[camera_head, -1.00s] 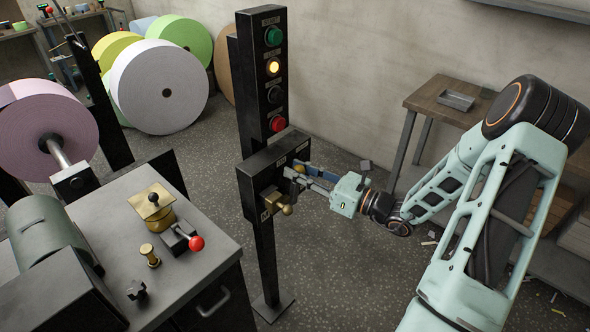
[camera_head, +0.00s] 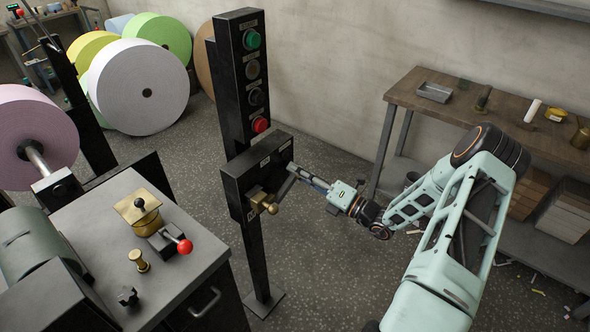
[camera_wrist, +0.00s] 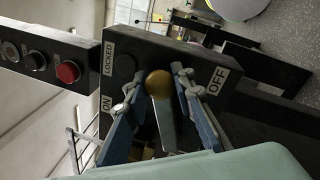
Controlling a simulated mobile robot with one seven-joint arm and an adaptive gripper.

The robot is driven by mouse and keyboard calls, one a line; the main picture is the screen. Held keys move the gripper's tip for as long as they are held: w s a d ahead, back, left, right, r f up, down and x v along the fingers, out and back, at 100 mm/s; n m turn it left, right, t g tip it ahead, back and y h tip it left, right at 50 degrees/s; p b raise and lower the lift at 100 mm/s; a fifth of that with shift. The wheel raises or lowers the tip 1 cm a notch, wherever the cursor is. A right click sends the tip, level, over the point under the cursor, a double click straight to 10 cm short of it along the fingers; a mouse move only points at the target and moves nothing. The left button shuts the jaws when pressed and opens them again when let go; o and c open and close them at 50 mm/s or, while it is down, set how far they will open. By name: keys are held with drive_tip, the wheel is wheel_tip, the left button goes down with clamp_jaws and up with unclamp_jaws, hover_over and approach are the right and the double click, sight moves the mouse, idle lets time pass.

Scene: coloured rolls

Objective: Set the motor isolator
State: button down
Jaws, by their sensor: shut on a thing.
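The motor isolator is a black box (camera_head: 240,172) on a dark post; it also fills the middle of the wrist view (camera_wrist: 150,52). White labels read ON at left, LOCKED at upper left and OFF at right in the wrist view. Its handle has a brass ball end (camera_head: 272,208), which shows between my fingers in the wrist view (camera_wrist: 158,84). My gripper (camera_head: 288,182) is at the box's front, shut on the handle, with one finger on each side. The exact finger contact is partly hidden.
A column (camera_head: 240,75) above the box carries a green button, two dark round fittings and a red button (camera_head: 260,125). A grey cabinet (camera_head: 130,240) with a red-knobbed lever (camera_head: 185,247) stands at left. A wooden bench (camera_head: 455,100) stands behind my arm. Coloured rolls lie at back left.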

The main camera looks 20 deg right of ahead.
drive_tip(key=shift+w+d+f+m+t+h+b, duration=0.1)
drive_tip(key=shift+f+m+t+h, duration=0.1)
drive_tip(key=shift+f+m, duration=0.6)
drive_tip(key=shift+w+d+f+m+t+h+b, duration=0.15)
drive_tip(key=shift+f+m, duration=0.3)
drive_tip(key=shift+m, duration=0.6)
drive_tip(key=shift+s+d+f+m+t+h+b, duration=0.1)
drive_tip(key=shift+f+m+h, duration=0.15)
drive_tip(key=shift+f+m, duration=0.55)
drive_tip(key=shift+m, duration=0.25)
drive_tip(key=c, duration=1.6)
unclamp_jaws()
drive_tip(key=shift+r, duration=0.1)
drive_tip(key=v, duration=1.2)
